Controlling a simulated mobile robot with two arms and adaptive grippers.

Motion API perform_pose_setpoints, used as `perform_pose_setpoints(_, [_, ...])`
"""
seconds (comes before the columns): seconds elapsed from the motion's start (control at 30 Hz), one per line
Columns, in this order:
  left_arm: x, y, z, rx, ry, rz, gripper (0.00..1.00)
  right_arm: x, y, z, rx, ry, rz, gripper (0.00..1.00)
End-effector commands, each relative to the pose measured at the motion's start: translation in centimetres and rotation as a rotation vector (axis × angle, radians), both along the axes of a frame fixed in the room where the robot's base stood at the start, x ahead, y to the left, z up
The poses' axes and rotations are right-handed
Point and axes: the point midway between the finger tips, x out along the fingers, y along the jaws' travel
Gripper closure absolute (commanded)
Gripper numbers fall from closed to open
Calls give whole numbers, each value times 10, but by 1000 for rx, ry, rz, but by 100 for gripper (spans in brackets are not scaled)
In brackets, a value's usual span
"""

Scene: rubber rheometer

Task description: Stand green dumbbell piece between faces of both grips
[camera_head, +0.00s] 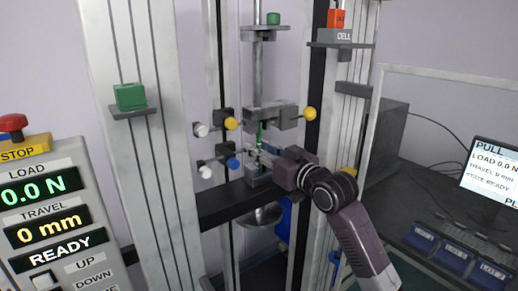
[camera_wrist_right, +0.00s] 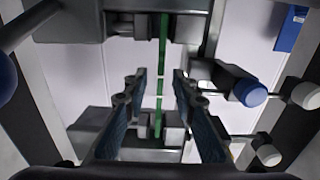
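The thin green dumbbell piece (camera_head: 260,134) stands upright in the test frame, between the upper grip (camera_head: 270,117) and the lower grip (camera_head: 258,178). In the right wrist view the green piece (camera_wrist_right: 162,42) runs vertically, its ends between the faces of the two grips. My right gripper (camera_head: 262,153) is at the piece's middle. In the wrist view its blue-padded fingers (camera_wrist_right: 159,85) are on either side of the piece, with a visible gap on each side, so it is open. My left gripper is not in view.
Yellow knobs (camera_head: 310,114), white knobs (camera_head: 201,130) and a blue knob (camera_head: 233,163) stick out around the grips. Frame columns (camera_head: 150,170) stand on both sides. A control panel (camera_head: 45,215) is at left; a monitor (camera_head: 490,172) and blue trays (camera_head: 452,258) are at right.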

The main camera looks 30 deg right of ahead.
Motion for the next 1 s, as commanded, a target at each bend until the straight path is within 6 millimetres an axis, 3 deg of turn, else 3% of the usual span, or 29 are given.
perform_pose_setpoints(0.27, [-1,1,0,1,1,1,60,-7,-1,-1,-1,1,-1,75])
perform_pose_setpoints(0.8, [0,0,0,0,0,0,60,-95,-7,-1,-2,3,0,75])
perform_pose_setpoints(1.0, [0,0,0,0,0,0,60,-114,-9,0,0,1,-1,75])
